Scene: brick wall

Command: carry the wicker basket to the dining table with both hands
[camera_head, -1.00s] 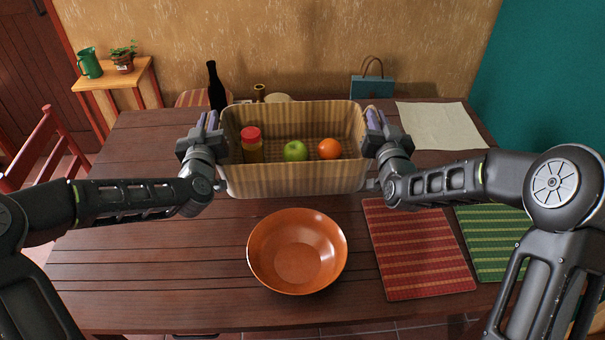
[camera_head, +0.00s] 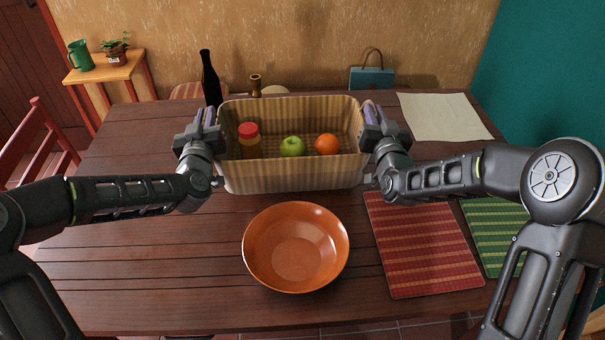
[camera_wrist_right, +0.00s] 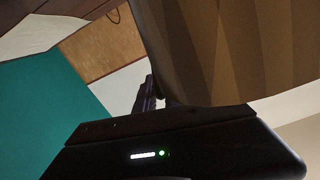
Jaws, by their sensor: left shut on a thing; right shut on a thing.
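The wicker basket (camera_head: 290,178) is a pale woven box in the middle of the head view, over the dining table (camera_head: 130,255). Inside it are a jar with a red lid (camera_head: 249,140), a green apple (camera_head: 293,146) and an orange (camera_head: 327,144). My left gripper (camera_head: 208,122) is shut on the basket's left end, and my right gripper (camera_head: 372,118) is shut on its right end. The basket looks level. I cannot tell whether its bottom touches the table. In the right wrist view the basket's side (camera_wrist_right: 235,50) is close to the gripper; the grip itself is mostly hidden.
An orange bowl (camera_head: 296,250) stands in front of the basket. Red (camera_head: 425,245) and green (camera_head: 497,228) striped mats lie at right, a cream cloth (camera_head: 443,117) behind them. A dark bottle (camera_head: 210,80), brass candlestick (camera_head: 256,85) and teal bag (camera_head: 372,78) stand beyond. Bare tabletop lies left.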

